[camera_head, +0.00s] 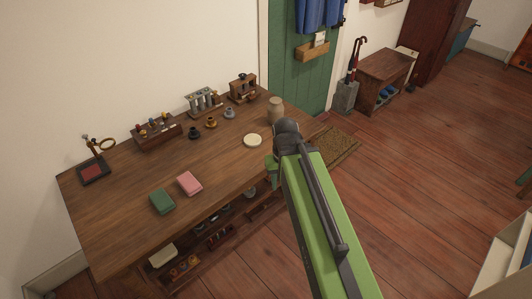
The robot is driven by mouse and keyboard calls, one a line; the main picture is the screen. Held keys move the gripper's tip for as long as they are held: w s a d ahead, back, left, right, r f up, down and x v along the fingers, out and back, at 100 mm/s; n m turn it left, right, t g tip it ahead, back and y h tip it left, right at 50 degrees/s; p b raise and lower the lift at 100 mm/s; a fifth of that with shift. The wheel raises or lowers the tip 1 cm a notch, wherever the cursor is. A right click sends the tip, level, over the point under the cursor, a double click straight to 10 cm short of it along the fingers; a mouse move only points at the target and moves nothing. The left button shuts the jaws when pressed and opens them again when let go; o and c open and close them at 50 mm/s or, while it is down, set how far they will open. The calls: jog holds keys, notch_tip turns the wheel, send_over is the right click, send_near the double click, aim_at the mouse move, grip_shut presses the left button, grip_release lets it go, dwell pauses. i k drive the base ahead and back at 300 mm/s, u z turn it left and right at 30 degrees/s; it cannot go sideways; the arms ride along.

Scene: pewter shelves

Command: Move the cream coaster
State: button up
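The cream coaster (252,140) is a small round pale disc lying flat on the wooden table (215,165), toward its right end. My green arm reaches up from the bottom right, and its dark end (287,132) is just right of the coaster in the picture. A gap of table shows between the coaster and the arm. The gripper's fingers are hidden behind the arm, so I cannot tell whether they are open or shut.
A tan jar (276,110) stands behind the coaster. A pink book (189,184) and a green book (162,201) lie at the front left. The table's middle is clear. Floor (430,170) is open at right.

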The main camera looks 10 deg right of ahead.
aim_at(252, 141)
jog(key=u, duration=0.2)
jog(key=i, duration=0.75)
jog(key=k, duration=0.1)
jog(key=u, duration=3.45)
jog(key=k, duration=1.65)
jog(key=z, duration=0.8)
